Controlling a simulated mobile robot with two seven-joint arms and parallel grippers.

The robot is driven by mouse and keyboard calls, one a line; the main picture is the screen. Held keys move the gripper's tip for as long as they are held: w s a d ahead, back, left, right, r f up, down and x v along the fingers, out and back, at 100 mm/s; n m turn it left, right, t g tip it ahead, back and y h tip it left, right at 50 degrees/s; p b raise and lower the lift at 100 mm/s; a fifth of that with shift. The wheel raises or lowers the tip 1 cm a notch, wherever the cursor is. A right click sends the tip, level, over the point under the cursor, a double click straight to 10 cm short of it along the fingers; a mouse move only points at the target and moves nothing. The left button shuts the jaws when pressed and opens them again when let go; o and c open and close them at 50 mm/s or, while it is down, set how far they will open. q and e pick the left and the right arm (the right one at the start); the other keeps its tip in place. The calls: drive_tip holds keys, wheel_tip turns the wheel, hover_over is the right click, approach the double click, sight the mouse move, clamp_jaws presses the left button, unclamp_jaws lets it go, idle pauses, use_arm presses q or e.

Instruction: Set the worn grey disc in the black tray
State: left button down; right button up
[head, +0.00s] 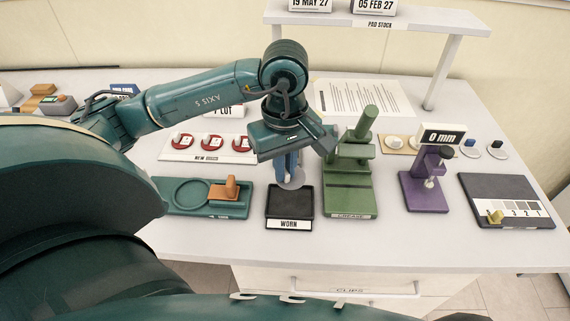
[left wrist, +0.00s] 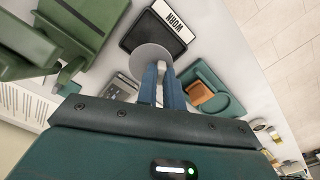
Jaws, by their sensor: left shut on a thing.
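The worn grey disc (head: 297,182) is a thin light-grey round. My left gripper (head: 287,176) is shut on it and holds it at the far edge of the black tray (head: 289,206), which has a white WORN label on its front. In the left wrist view, the disc (left wrist: 146,58) sits between the blue fingertips (left wrist: 162,66) and overlaps the edge of the tray (left wrist: 141,32). The visible tray floor is empty. Part of the disc is hidden by the fingers. My right gripper is not in view.
A teal fixture with an orange block (head: 224,190) stands left of the tray, and a green press (head: 349,180) stands close on its right. A purple gauge (head: 427,183) and a dark board (head: 506,200) are farther right. Red discs (head: 212,142) lie on a white strip behind.

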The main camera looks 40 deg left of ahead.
sight(285, 182)
use_arm(q)
drive_tip(key=shift+f+b, duration=0.6)
drive_tip(key=shift+b, duration=0.05)
drive_tip(key=shift+f+b, duration=0.9)
drive_tip(key=shift+b, duration=0.05)
drive_tip(key=shift+f+b, duration=0.75)
drive_tip(key=shift+b, duration=0.05)
drive_tip(key=shift+f+b, duration=0.45)
drive_tip(key=shift+f, duration=0.2)
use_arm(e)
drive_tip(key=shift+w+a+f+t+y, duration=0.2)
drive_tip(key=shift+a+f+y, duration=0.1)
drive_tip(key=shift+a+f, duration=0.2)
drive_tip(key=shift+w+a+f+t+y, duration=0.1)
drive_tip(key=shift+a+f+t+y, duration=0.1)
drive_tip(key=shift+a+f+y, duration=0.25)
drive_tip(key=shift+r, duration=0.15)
use_arm(q)
drive_tip(key=shift+b, duration=1.15)
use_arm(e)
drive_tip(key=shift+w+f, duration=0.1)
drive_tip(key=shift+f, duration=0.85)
use_arm(q)
drive_tip(key=shift+f, duration=0.25)
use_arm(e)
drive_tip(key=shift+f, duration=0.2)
